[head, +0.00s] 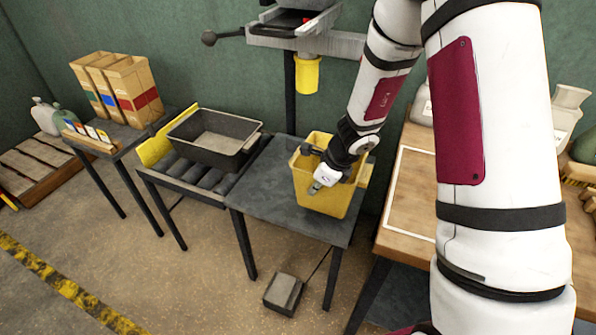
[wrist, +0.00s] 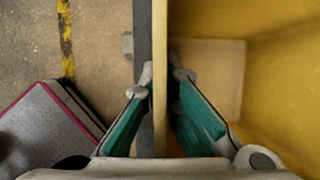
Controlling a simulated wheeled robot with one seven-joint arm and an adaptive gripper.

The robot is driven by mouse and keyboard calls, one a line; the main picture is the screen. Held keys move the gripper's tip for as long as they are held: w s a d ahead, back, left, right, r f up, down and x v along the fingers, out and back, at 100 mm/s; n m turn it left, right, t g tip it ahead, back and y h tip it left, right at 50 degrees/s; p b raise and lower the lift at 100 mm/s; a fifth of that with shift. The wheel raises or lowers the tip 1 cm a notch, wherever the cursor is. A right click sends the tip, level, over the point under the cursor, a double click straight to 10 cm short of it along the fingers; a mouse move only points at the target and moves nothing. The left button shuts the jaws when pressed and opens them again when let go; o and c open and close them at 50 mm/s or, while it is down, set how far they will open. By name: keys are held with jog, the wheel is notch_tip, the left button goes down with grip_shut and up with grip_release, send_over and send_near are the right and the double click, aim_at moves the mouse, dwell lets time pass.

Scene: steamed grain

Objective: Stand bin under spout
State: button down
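The yellow bin (head: 340,203) stands upright on the dark table (head: 265,190) in the head view. In the wrist view its wall and yellow inside (wrist: 275,85) fill the right half. The yellow spout (head: 307,75) hangs from the grey machine, higher up and behind the bin. The head view does not settle whether the bin is straight below it. My gripper (head: 318,187) is at the bin's near side. In the wrist view its fingertips (wrist: 161,75) close on the thin wall, one outside and one inside. Part of the bin is hidden by my arm.
A black tray (head: 247,143) sits on the roller stand left of the table. Paper bags (head: 119,85) stand on a side table farther left. A pedal (head: 284,293) lies on the floor in front. A wooden bench (head: 408,200) is at the right.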

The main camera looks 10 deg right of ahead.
aim_at(296, 154)
jog(key=w+a+f, duration=0.2)
jog(key=w, duration=0.5)
jog(key=w+a+f, duration=0.2)
jog(key=w, duration=0.5)
jog(key=shift+a+f+p, duration=0.25)
jog(key=shift+f+p, duration=0.1)
jog(key=shift+f, duration=0.05)
jog(key=c, duration=1.8)
grip_release()
jog(key=shift+s+f, duration=0.1)
jog(key=shift+f, duration=0.05)
jog(key=p+v, duration=0.1)
jog(key=v, duration=0.6)
jog(key=shift+s+r, duration=0.1)
jog(key=shift+r, duration=0.3)
